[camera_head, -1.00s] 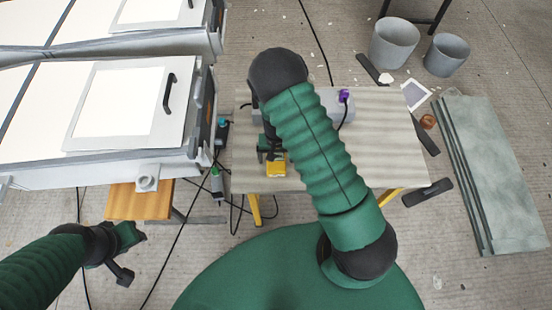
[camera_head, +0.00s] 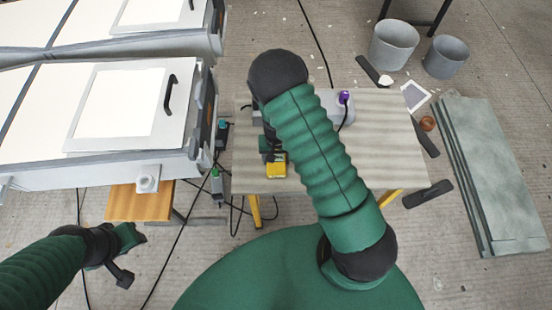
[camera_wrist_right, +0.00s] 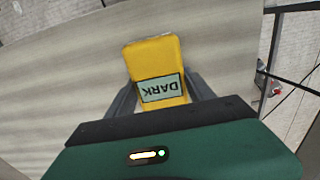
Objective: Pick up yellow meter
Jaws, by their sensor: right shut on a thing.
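The right wrist view shows the yellow meter (camera_wrist_right: 152,55) with a pale display reading "DARK", upside down in the picture. My right gripper (camera_wrist_right: 160,90) is shut on it, one dark finger on each side. In the head view my right gripper (camera_head: 272,152) is partly hidden by the arm. I cannot tell whether the meter touches the table. My left gripper (camera_head: 130,240) is at the lower left, away from the table; its finger gap is unclear.
The wooden table (camera_head: 385,140) is mostly clear on its right. A purple-topped item (camera_head: 344,97) stands near its back. White moulds (camera_head: 125,105) fill the left. Grey buckets (camera_head: 394,44) and panels (camera_head: 490,170) lie on the floor at right. Cables cross the floor.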

